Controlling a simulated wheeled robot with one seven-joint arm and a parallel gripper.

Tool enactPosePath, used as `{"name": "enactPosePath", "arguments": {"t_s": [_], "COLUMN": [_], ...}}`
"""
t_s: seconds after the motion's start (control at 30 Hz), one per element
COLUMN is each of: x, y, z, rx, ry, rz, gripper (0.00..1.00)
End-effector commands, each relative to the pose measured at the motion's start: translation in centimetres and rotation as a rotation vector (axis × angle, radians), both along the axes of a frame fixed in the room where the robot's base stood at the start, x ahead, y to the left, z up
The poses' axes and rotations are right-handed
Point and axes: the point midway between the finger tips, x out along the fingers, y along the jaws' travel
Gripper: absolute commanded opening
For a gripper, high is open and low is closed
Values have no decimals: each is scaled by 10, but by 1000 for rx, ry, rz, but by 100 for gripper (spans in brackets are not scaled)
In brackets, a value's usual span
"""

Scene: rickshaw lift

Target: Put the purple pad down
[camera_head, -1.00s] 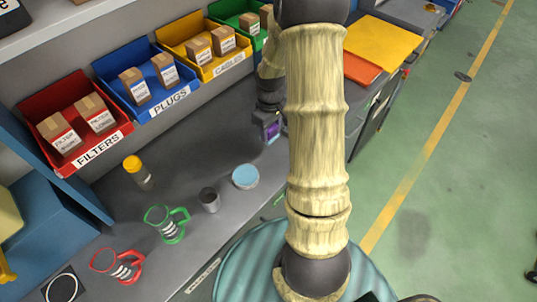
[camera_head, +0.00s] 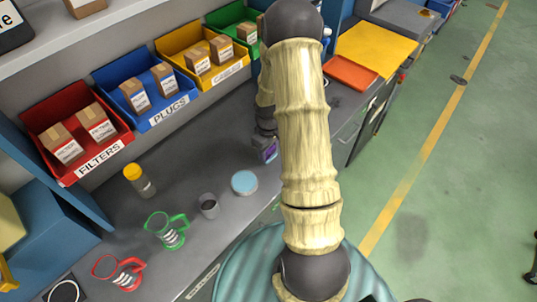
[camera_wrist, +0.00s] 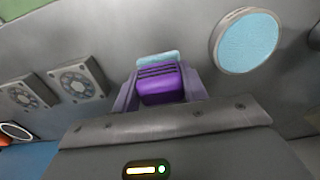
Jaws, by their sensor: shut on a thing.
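The purple pad (camera_wrist: 160,86) is a ribbed purple block between the two fingers of my gripper (camera_wrist: 162,92) in the wrist view. My gripper is shut on it. A pale blue edge (camera_wrist: 158,59) shows just beyond the pad; I cannot tell whether it belongs to the pad. In the head view my gripper (camera_head: 266,150) is low over the grey bench (camera_head: 215,135), partly hidden behind my arm, with a bit of purple at its end. I cannot tell whether the pad touches the bench.
A round light-blue disc (camera_head: 244,183) lies near the gripper. A grey cup (camera_head: 208,205), green holder (camera_head: 166,230), red holder (camera_head: 119,271) and yellow-capped bottle (camera_head: 139,180) stand left. Bins, such as the blue bin (camera_head: 147,95), line the back. An orange tray (camera_head: 350,71) sits right.

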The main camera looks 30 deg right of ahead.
Motion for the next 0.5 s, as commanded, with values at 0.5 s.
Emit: {"name": "enactPosePath", "arguments": {"t_s": [0.5], "x": [0], "y": [0], "z": [-30], "rx": [0], "ry": [0], "rz": [-1], "gripper": [22]}}
